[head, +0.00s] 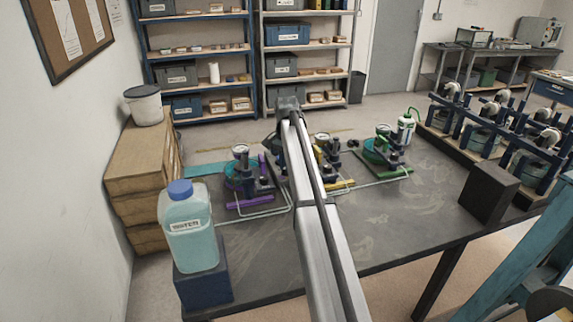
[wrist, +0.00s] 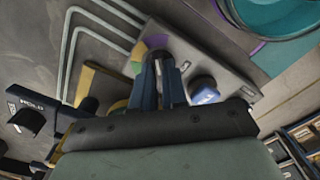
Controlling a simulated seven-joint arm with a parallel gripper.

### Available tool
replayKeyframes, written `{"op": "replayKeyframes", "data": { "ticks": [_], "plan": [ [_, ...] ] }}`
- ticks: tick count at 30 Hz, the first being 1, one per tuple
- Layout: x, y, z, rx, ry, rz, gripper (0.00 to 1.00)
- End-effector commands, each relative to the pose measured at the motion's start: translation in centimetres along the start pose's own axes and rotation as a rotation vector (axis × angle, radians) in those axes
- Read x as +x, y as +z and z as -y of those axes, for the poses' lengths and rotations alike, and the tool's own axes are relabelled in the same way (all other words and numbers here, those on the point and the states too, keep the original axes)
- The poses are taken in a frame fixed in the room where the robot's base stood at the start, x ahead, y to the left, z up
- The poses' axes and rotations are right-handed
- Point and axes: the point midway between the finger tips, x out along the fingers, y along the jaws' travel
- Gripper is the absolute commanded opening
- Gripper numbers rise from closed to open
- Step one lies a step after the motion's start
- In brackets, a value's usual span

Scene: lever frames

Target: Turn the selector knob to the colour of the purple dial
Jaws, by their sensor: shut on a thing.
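In the wrist view my gripper (wrist: 160,82) is shut on the selector knob, which is mostly hidden between its dark fingers. A coloured ring (wrist: 157,42) shows behind the fingers, with purple, green and yellow sectors. Which sector the knob points to cannot be made out. In the head view the purple station (head: 250,202) stands left of my arm, with a small round white-faced dial (head: 240,150) on top. The dial's reading is too small to tell. My arm hides the selector and gripper in the head view.
A blue button (wrist: 204,90) sits right beside my gripper. A black part by a HOLD label (wrist: 34,104) is at left. Grey pipes (wrist: 98,30) run nearby. A yellow station (head: 328,160), green station (head: 385,150) and water jug (head: 187,225) stand around the table.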

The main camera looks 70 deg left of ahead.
Motion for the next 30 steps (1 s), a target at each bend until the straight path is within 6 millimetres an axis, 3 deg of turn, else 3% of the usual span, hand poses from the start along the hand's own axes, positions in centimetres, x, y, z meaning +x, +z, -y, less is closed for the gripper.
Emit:
{"op": "replayKeyframes", "data": {
  "ticks": [17,18,24,26,30],
  "plan": [
    [-0.08,-0.11,0.04,0.036,-0.001,-0.002,0.0],
    [-0.08,-0.11,0.04,0.036,-0.001,-0.002,0.14],
    [-0.05,-0.07,0.02,0.035,-0.001,-0.002,0.33],
    [-0.04,-0.06,0.01,0.035,-0.001,-0.001,0.38],
    [-0.02,-0.04,0.01,0.035,0.0,-0.001,0.38]
  ]
}}
